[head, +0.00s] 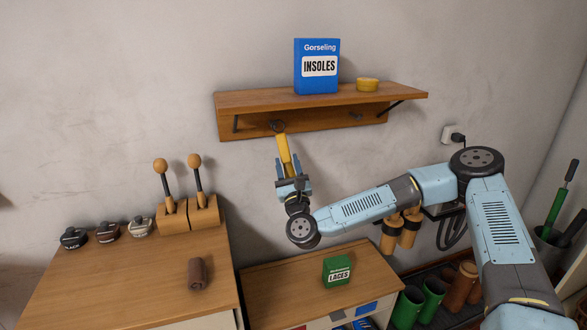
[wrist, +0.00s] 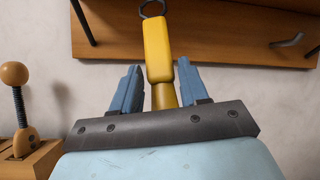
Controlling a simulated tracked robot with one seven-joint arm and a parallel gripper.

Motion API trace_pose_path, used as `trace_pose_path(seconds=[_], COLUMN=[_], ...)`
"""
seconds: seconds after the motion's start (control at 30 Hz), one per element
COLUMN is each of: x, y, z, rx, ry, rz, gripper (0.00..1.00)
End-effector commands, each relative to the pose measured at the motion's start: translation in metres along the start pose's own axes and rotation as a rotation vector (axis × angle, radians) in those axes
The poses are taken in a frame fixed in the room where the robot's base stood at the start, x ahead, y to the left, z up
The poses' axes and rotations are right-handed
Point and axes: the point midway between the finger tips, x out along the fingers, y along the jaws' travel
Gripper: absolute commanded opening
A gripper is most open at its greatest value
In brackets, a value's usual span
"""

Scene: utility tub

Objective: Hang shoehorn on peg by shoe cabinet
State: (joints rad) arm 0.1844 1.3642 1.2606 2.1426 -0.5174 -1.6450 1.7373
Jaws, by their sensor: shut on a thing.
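The shoehorn (head: 284,148) has a yellow handle with a dark loop at its upper end. My gripper (head: 291,167) is shut on it and holds it upright, loop up, just below the wall shelf. In the wrist view the shoehorn (wrist: 157,48) rises between the fingers of my gripper (wrist: 158,85), and its loop is cut by the top edge. The loop is in front of the shelf's back board; I cannot tell whether it is around a peg. A dark peg (head: 355,116) sticks out of the board farther right, and it also shows in the wrist view (wrist: 289,41).
The shelf (head: 240,100) carries a blue insoles box (head: 317,67) and a yellow tin (head: 367,84); dark brackets flank the pegs. Below are a cabinet top (head: 290,283) with a green laces box (head: 337,271), and a left counter (head: 130,275) with wooden-handled shoe trees (head: 187,200).

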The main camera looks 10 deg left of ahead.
Motion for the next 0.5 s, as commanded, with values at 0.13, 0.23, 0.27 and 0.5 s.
trace_pose_path(seconds=[0.13, 0.23, 0.27, 0.5], x=[0.006, 0.01, 0.011, 0.021], y=[0.001, 0.002, 0.002, 0.004], z=[-0.004, -0.006, -0.007, -0.013], rx=[-0.001, -0.001, -0.001, -0.001], ry=[-0.001, -0.001, -0.001, -0.001], rz=[0.0, 0.0, 0.0, -0.001], gripper=[0.12, 0.12, 0.12, 0.12])
